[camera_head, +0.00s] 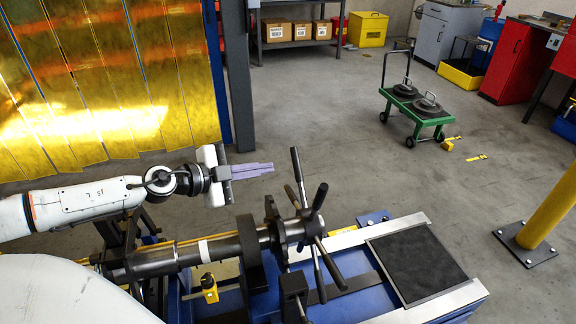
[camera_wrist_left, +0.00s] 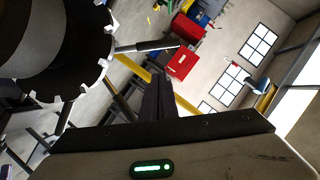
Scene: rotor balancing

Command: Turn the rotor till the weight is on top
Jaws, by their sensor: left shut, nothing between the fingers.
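The rotor is a dark horizontal shaft (camera_head: 180,258) on a blue stand, with a hub of several dark spokes (camera_head: 317,200) at its right end. In the left wrist view, a large dark notched disc (camera_wrist_left: 105,45) fills the upper left, and one spoke (camera_wrist_left: 148,46) sticks out to its right. My left gripper (camera_head: 270,168) is shut and empty, above the shaft and left of the spokes, apart from them. Its closed fingers (camera_wrist_left: 158,84) also show in the left wrist view. I cannot make out the weight on the rotor. My right gripper is not in view.
The blue stand carries a black mat (camera_head: 415,262) at right and a small yellow object (camera_head: 209,288) below the shaft. A yellow post (camera_head: 550,210) stands at far right. A green cart (camera_head: 416,112) is on open floor behind. A yellow strip curtain (camera_head: 100,80) hangs at left.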

